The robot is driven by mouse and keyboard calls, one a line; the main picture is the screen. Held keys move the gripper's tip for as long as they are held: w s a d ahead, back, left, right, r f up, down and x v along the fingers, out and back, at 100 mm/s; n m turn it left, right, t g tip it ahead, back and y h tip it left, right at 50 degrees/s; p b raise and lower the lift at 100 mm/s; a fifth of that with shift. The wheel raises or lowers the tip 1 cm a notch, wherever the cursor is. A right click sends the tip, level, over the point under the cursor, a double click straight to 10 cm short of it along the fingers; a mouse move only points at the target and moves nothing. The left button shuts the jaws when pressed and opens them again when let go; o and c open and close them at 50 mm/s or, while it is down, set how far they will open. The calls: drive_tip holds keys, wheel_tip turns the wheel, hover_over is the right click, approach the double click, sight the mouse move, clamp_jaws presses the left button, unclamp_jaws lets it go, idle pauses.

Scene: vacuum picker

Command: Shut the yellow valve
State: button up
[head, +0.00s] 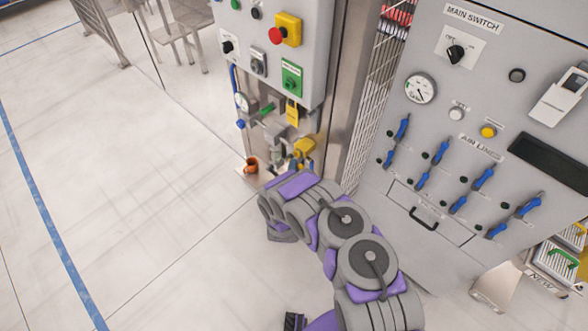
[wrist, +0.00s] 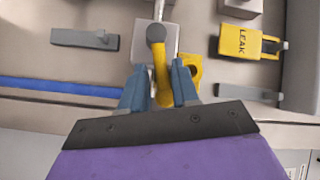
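The yellow valve (head: 304,147) is low on the panel at the back, just beyond the end of my arm in the head view. In the wrist view its yellow handle (wrist: 161,82) hangs from a grey rounded pivot on a metal pipe. My gripper (wrist: 159,84) has one blue finger on each side of the handle. In the head view my arm hides most of the gripper.
A grey lever (wrist: 85,39) and a blue pipe (wrist: 60,87) are to the left. An orange cup-like object (head: 251,165) is at the panel's foot. A grey cabinet with blue levers (head: 440,152) stands right.

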clamp_jaws()
idle(0.3)
drive_tip(key=n+p, duration=0.1)
drive_tip(key=p, duration=0.2)
drive_tip(key=shift+r+g+p, duration=0.4)
drive_tip(key=shift+f, duration=0.1)
drive_tip(key=shift+c, duration=0.7)
unclamp_jaws()
drive_tip(key=shift+f, duration=0.1)
drive_tip(key=o, duration=0.4)
